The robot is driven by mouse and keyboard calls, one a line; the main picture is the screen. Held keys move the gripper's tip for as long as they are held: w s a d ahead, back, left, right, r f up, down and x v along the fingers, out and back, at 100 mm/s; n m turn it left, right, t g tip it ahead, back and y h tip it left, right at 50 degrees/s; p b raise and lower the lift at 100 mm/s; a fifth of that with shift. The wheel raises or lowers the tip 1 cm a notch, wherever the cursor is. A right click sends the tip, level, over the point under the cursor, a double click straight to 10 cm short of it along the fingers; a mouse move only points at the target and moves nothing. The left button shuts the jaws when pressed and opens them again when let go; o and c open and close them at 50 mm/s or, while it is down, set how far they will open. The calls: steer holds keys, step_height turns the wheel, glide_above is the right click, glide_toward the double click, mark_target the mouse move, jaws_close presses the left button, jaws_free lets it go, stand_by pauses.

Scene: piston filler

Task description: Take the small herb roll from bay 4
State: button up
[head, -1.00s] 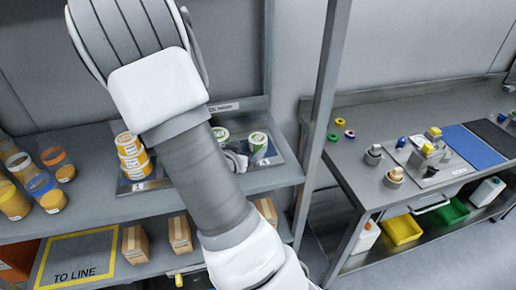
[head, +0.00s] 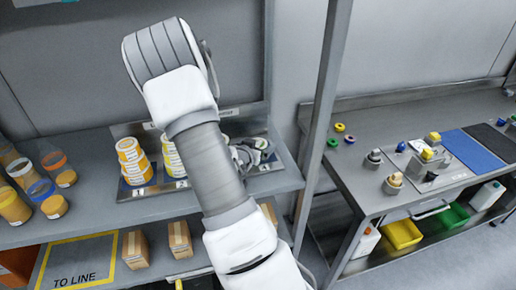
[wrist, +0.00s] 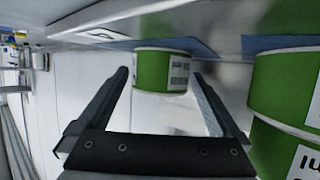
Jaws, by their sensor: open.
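A small green roll with a white label (wrist: 162,72) shows between my open fingers in the wrist view, with a gap on each side. I cannot tell how deep it sits between them. Its white-and-green top also shows in the head view (head: 262,144) at the right end of the roll tray, partly hidden. My gripper (head: 243,156) is low beside it on the left, open and empty. A stack of larger-looking green rolls (wrist: 285,90) stands right of my fingers in the wrist view.
Orange rolls (head: 130,160) are stacked in bay 1, with yellow-labelled rolls (head: 172,158) beside them in bay 2. My arm hides the tray's middle. Jars (head: 40,188) stand at left. A metal post (head: 322,110) rises right of the shelf.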

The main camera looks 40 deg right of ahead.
steer(key=shift+c, duration=0.3)
steer(key=c, duration=1.2)
steer(key=shift+c, duration=0.8)
steer(key=shift+r, duration=0.15)
